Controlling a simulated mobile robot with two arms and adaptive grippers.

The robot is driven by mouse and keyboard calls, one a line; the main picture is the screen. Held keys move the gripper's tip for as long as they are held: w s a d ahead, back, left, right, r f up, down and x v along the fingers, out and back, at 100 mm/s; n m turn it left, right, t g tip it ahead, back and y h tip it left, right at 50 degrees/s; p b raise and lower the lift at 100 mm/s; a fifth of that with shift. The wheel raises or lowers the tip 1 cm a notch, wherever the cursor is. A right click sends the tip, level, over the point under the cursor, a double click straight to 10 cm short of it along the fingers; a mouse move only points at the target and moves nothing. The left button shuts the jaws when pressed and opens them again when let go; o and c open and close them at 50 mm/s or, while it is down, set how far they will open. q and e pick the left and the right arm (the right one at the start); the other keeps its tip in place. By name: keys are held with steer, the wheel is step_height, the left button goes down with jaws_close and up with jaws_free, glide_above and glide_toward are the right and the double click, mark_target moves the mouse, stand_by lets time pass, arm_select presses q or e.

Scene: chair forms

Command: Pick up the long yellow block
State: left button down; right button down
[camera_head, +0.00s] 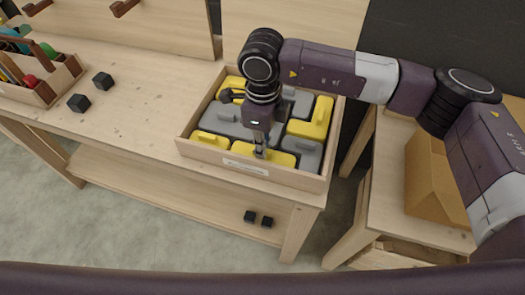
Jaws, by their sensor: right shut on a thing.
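A wooden tray (184,143) on the workbench holds several yellow and grey blocks with raised grips. My right gripper (260,153) reaches down into the tray and is shut on the yellow block (277,158) at the front middle. The gripper hides part of this block, and I cannot tell whether it is lifted. Another long yellow block (310,118) lies along the tray's right side. Smaller yellow blocks show at the front left (212,140) and back left (233,84). My left gripper is out of view.
Grey blocks (228,118) fill other spots in the tray. Black cubes (79,102) lie on the workbench (130,110) to the left, near a wooden tool box (60,78). A cardboard box (432,180) stands on a lower surface at right.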

steer(key=shift+r, duration=0.15)
steer(key=shift+r, duration=0.25)
step_height(320, 180, up, 19)
steer(key=b, duration=0.4)
steer(key=shift+r, duration=0.15)
